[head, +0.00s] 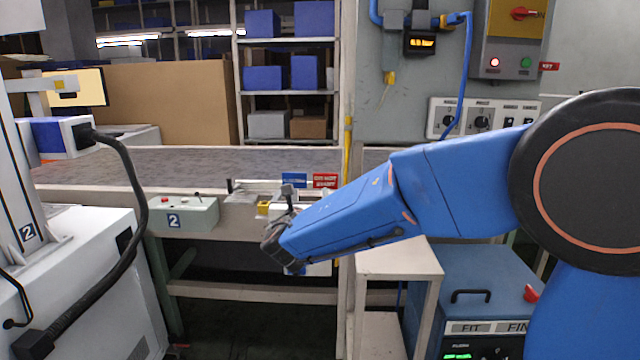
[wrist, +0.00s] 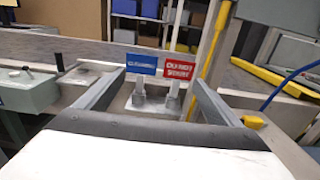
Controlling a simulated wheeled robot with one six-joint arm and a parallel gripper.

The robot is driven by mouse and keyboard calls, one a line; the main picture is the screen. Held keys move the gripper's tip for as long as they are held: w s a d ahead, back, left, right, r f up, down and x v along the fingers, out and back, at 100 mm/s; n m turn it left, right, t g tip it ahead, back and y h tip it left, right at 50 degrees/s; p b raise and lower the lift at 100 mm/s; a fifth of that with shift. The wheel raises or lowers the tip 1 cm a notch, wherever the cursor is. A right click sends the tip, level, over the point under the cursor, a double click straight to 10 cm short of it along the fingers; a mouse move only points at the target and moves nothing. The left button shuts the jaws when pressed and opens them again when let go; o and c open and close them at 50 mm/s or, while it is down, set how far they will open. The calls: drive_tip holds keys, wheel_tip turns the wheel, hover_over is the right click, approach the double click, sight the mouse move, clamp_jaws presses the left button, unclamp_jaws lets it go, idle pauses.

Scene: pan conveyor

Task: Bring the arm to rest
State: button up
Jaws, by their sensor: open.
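My blue arm reaches in from the right in the head view, and its end hangs in front of the conveyor's front edge. In the wrist view my gripper (wrist: 152,95) is open, with its two grey fingers spread wide and no object held between them. Beyond the fingers stand a blue sign (wrist: 141,64) and a red sign (wrist: 180,66) on short posts. Both signs also show in the head view, just above the arm's end. In the head view the fingers are mostly hidden by the wrist.
The conveyor (head: 180,165) runs across behind the arm. A green control box (head: 184,214) marked 2 sits at its front edge. A white machine (head: 75,285) with a black hose stands at left. A small white stand (head: 400,262) and blue cabinet (head: 480,285) lie below the arm.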

drive_tip(key=s+d+m+g+h, duration=0.2)
drive_tip(key=d+m, duration=0.3)
drive_tip(key=d, duration=0.4)
drive_tip(key=s+d+f+m+g+h, duration=0.1)
drive_tip(key=s+d+m, duration=0.3)
drive_tip(key=d, duration=0.6)
drive_tip(key=s+d+f+m+g+h, duration=0.1)
drive_tip(key=s+d+m+g+h, duration=0.2)
drive_tip(key=d, duration=0.7)
drive_tip(key=shift+s+m+g+h, duration=0.3)
drive_tip(key=shift+s+m+g, duration=0.1)
drive_tip(key=shift+s+m, duration=0.9)
drive_tip(key=s+d+f+m+g+y, duration=0.1)
drive_tip(key=s+d+f+m+g, duration=0.35)
drive_tip(key=s, duration=0.65)
drive_tip(key=s+d+f+m+g+y, duration=0.2)
drive_tip(key=s+d+f+m, duration=0.3)
drive_tip(key=s+m, duration=0.4)
drive_tip(key=s+a+f+m+y, duration=0.1)
drive_tip(key=s+a+m+y, duration=0.1)
drive_tip(key=s, duration=0.4)
drive_tip(key=s+a+f+m+y, duration=0.2)
drive_tip(key=s+m, duration=0.3)
drive_tip(key=s, duration=0.1)
drive_tip(key=shift+a+y, duration=0.3)
